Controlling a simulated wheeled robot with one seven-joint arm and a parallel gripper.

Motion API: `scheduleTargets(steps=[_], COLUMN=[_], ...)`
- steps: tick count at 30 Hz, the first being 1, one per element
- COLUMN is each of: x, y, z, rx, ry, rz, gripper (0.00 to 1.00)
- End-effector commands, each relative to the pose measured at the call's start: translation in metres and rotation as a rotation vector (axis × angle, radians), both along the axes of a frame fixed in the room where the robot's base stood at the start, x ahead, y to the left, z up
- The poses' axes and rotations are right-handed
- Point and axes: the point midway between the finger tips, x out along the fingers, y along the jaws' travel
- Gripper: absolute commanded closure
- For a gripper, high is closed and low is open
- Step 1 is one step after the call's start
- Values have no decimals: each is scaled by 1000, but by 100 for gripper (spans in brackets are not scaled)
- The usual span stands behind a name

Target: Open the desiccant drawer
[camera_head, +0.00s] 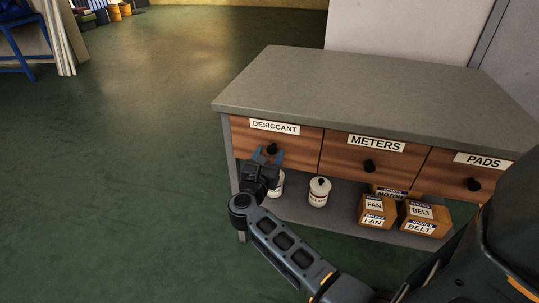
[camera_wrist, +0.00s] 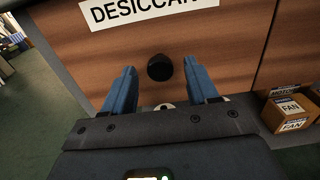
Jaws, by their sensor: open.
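The desiccant drawer (camera_head: 296,136) is the left one of three wooden drawers under a grey bench top, and its front looks flush with its neighbour. Its white label reads DESICCANT in the head view; in the wrist view the label (camera_wrist: 130,10) is cut off at the top. The drawer's round black knob (camera_wrist: 160,67) shows between and just beyond my fingers in the wrist view. It also shows in the head view (camera_head: 272,148). My gripper (camera_head: 266,156) is open in front of the drawer, with one blue finger on each side of the knob. I see no contact with the knob.
The METERS drawer (camera_head: 362,158) and PADS drawer (camera_head: 468,177) sit to the right. On the lower shelf stand a white canister (camera_head: 319,192), another partly hidden behind my gripper, and several FAN and BELT boxes (camera_head: 421,211). Green floor at left is clear.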

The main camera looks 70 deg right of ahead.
Motion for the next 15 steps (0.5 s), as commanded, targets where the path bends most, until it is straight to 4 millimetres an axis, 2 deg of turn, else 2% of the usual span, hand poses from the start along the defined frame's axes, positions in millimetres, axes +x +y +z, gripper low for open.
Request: scheduleTargets(steps=[3, 11, 15], x=[1, 1, 1], y=[-7, -8, -8], z=[0, 0, 0], rx=[0, -1, -1], ry=[0, 1, 1], rz=[2, 2, 2], gripper=[42, 42, 53])
